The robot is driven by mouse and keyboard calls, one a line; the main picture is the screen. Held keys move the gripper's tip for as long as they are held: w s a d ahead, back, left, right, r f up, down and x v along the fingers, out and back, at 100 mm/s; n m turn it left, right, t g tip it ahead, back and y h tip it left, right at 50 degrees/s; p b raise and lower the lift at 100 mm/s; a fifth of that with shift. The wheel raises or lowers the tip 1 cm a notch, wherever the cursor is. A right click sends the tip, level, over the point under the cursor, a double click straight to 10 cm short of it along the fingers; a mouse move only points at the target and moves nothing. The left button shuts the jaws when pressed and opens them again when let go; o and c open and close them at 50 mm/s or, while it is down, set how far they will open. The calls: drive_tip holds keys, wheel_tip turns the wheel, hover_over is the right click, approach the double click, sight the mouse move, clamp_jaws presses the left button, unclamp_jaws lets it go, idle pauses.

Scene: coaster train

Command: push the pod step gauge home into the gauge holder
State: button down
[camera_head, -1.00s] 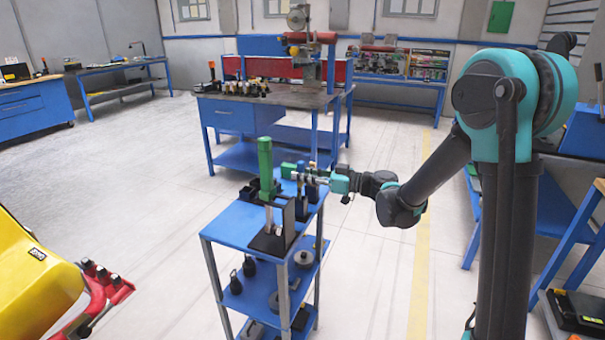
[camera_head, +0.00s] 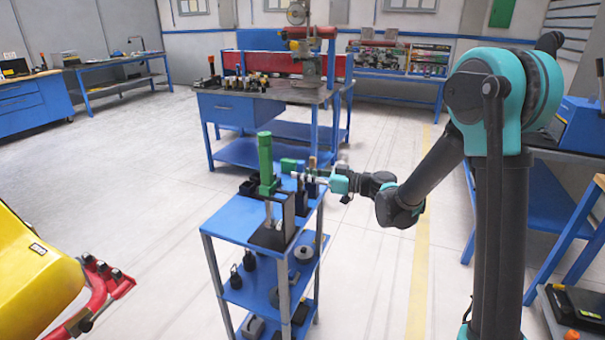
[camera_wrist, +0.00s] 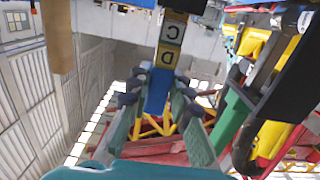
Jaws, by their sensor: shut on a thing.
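My gripper (camera_head: 312,178) is over the far right part of the blue cart top in the head view. In the wrist view my gripper (camera_wrist: 158,100) is shut on the blue end of the pod step gauge (camera_wrist: 158,92). The gauge points away from the fingers and shows yellow-and-black steps lettered D and C. Its far end runs up near the top edge of the wrist view, so I cannot tell whether it sits in anything. The gauge is too small to make out in the head view. I cannot single out the gauge holder with certainty.
The blue cart (camera_head: 228,222) carries a green upright cylinder (camera_head: 266,160) on a dark stand, close left of my gripper. A wooden peg (camera_wrist: 57,35) stands at the wrist view's upper left. A workbench (camera_head: 270,95) stands beyond.

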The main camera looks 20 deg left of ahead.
sight(303, 183)
drive_tip(key=shift+f, duration=1.6)
drive_tip(key=c, duration=0.5)
unclamp_jaws()
drive_tip(key=shift+d, duration=0.1)
drive_tip(key=shift+s+d+r, duration=0.1)
drive_tip(key=shift+s+d, duration=0.05)
drive_tip(key=shift+d, duration=1.55)
drive_tip(key=shift+s+d+r, duration=0.1)
drive_tip(key=shift+d, duration=1.6)
drive_tip(key=s+d+f+m+t+h, duration=0.1)
drive_tip(key=s+d+f+m+h, duration=0.3)
drive_tip(key=d, duration=0.8)
drive_tip(key=s+d+f+m+h, duration=0.5)
drive_tip(key=s+d+m+h, duration=0.2)
drive_tip(key=d, duration=0.6)
drive_tip(key=s+d+f+m+t+h, duration=0.1)
drive_tip(key=s+d+f+m+h, duration=0.3)
drive_tip(key=d, duration=0.9)
drive_tip(key=shift+s+f+m+t+h, duration=0.2)
drive_tip(key=shift+s+m+h, duration=0.3)
drive_tip(key=shift+s+h, duration=0.25)
drive_tip(key=shift+s+f+m+t+h, duration=0.15)
drive_tip(key=shift+s+m+h, duration=0.4)
drive_tip(key=shift+s, duration=0.3)
